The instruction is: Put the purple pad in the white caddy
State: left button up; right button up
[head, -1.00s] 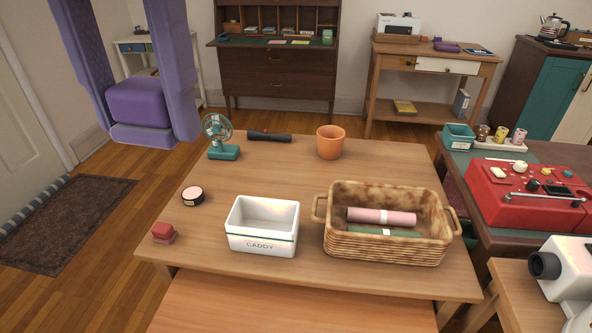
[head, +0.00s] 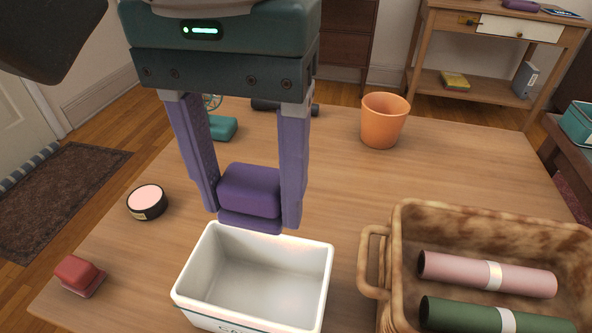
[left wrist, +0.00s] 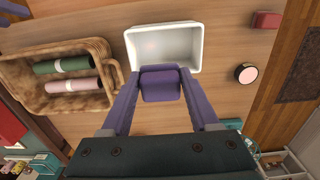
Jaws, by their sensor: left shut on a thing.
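My left gripper (head: 247,205) is shut on the purple pad (head: 250,190), which sits between its two purple fingers. The pad is held in the air just behind the far rim of the white caddy (head: 255,285) in the head view. In the left wrist view the pad (left wrist: 160,84) overlaps the caddy's near rim, and the caddy (left wrist: 185,40) is open and looks empty. The caddy stands on the wooden table.
A wicker basket (head: 375,275) with a pink roll (head: 460,270) and a green roll (head: 465,315) stands right of the caddy. A red block (head: 78,273), a round black tin (head: 147,202) and an orange pot (head: 384,120) are also on the table. A teal fan is partly hidden behind my gripper.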

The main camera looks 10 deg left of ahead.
aim_at(251, 209)
pick_arm(q)
jog(key=f+b, duration=0.2)
jog(key=f, duration=0.4)
jog(key=f+b, duration=0.1)
jog(key=f, duration=0.5)
jog(key=shift+s+b, duration=0.2)
jog(key=shift+b, duration=0.2)
notch_tip(251, 209, down, 5)
jog(key=shift+f+b, duration=0.1)
jog(key=shift+b, duration=0.95)
pick_arm(e)
notch_tip(251, 209, down, 7)
jog(key=shift+s+r, duration=0.15)
jog(key=shift+r, duration=0.05)
pick_arm(q)
jog(key=o, duration=1.2)
jog(key=shift+w, duration=0.1)
notch_tip(251, 209, up, 12)
jog(key=p, duration=0.5)
pick_arm(e)
notch_tip(251, 209, up, 5)
jog(key=shift+d+r, duration=0.1)
